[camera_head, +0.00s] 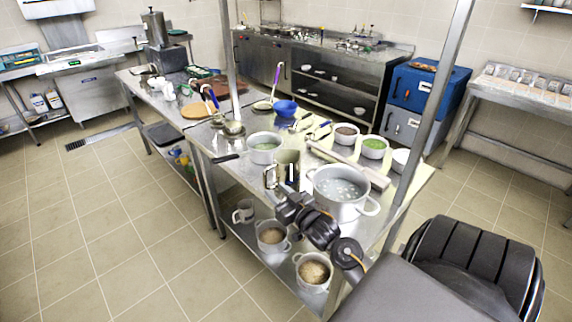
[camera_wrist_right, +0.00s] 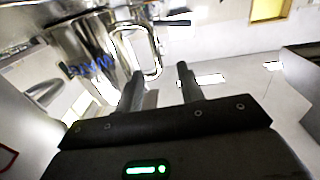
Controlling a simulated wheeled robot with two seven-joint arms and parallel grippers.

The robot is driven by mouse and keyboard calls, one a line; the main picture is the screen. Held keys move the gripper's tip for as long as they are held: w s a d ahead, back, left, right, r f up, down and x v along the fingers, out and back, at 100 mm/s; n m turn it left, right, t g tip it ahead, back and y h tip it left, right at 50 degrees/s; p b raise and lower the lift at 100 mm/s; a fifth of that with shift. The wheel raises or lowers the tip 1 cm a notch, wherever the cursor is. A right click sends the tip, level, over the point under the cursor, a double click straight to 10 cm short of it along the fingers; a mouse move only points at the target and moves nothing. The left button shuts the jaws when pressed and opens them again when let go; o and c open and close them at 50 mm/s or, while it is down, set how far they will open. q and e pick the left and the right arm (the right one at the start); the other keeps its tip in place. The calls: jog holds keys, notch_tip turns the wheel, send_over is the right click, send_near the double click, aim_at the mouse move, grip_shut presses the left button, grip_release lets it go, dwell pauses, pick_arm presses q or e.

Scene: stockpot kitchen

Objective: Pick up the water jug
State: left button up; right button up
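The water jug (camera_head: 287,164) is a shiny metal jug standing upright on the steel table. In the right wrist view the jug (camera_wrist_right: 98,58) shows blue lettering, and its looped handle is just beyond the left finger. My right gripper (camera_head: 298,178) is at the jug's near side, in front of part of it. I cannot tell whether a finger touches the jug. My left gripper is not in view.
A large pot (camera_head: 342,208) stands close to the right of the jug, and a smaller pot (camera_head: 264,155) behind it to the left. White bowls (camera_head: 374,152) and a blue bowl (camera_head: 285,108) are farther back. A table post (camera_head: 435,105) rises at the right.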

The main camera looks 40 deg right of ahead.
aim_at(266, 180)
jog(key=w, duration=0.4)
jog(key=shift+w+d+p, duration=0.4)
jog(key=shift+w+p, duration=0.2)
jog(key=shift+w, duration=0.1)
jog(key=w, duration=0.1)
jog(key=w+p, duration=0.1)
jog(key=w, duration=0.1)
jog(key=shift+w+d+f, duration=0.1)
jog(key=shift+w+d, duration=0.2)
jog(key=shift+d, duration=0.1)
jog(key=shift+w+f, duration=0.15)
jog(key=shift+w, duration=0.2)
grip_shut()
